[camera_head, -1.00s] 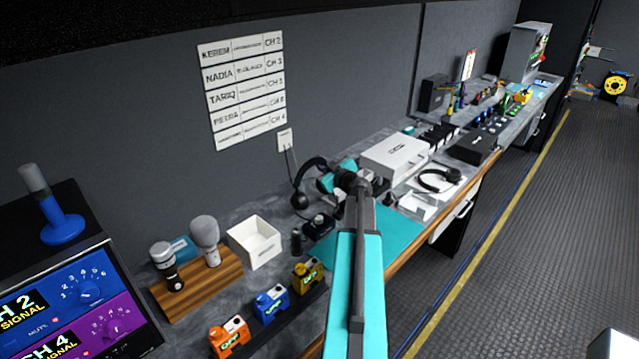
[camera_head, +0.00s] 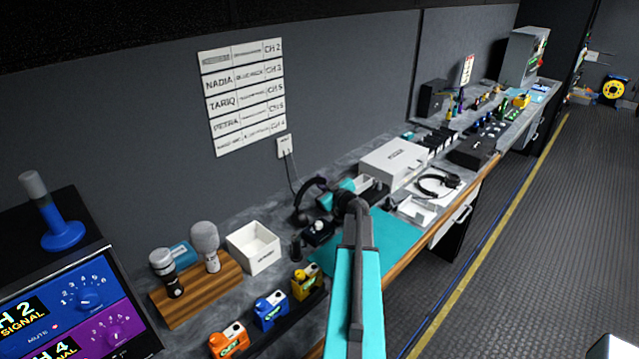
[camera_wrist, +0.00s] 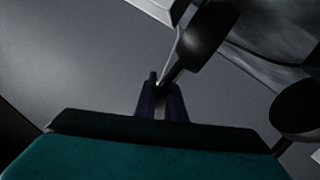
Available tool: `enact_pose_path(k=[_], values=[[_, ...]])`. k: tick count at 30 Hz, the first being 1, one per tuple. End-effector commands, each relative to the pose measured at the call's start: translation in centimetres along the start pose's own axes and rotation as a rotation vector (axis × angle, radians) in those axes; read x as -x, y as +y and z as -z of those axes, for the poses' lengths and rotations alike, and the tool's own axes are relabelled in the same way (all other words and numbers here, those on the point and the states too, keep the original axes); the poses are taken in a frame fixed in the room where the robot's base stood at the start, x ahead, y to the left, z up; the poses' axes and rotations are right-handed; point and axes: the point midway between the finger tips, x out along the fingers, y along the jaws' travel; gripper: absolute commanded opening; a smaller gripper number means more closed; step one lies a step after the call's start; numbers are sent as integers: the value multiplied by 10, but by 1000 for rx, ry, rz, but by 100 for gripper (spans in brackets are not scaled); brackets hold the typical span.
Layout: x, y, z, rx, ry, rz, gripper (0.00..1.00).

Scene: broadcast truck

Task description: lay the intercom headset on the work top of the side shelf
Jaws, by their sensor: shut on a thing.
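A black headset (camera_head: 301,212) is in my gripper (camera_head: 328,196), over the back part of the long grey counter beside a teal mat. In the wrist view my gripper (camera_wrist: 162,92) is shut on a dark part of the headset (camera_wrist: 208,32), and a round ear cup shows at the right. My arm hides part of the headset in the head view. I cannot tell whether the headset touches the counter. A second black headset (camera_head: 438,184) lies on white sheets farther along. I cannot tell which surface is the side shelf.
The teal mat (camera_head: 395,238) is mostly bare. A white open box (camera_head: 254,248), microphones on a wooden board (camera_head: 195,300) and coloured packs (camera_head: 270,309) stand to the left. A pale case (camera_head: 392,163) stands beyond my gripper. The floor (camera_head: 540,250) at right is open.

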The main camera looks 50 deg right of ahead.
Motion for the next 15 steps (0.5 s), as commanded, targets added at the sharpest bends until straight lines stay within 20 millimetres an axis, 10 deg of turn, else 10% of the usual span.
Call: enact_pose_path(k=[15], values=[[-1,-3,-9,-1,1,-1,0]])
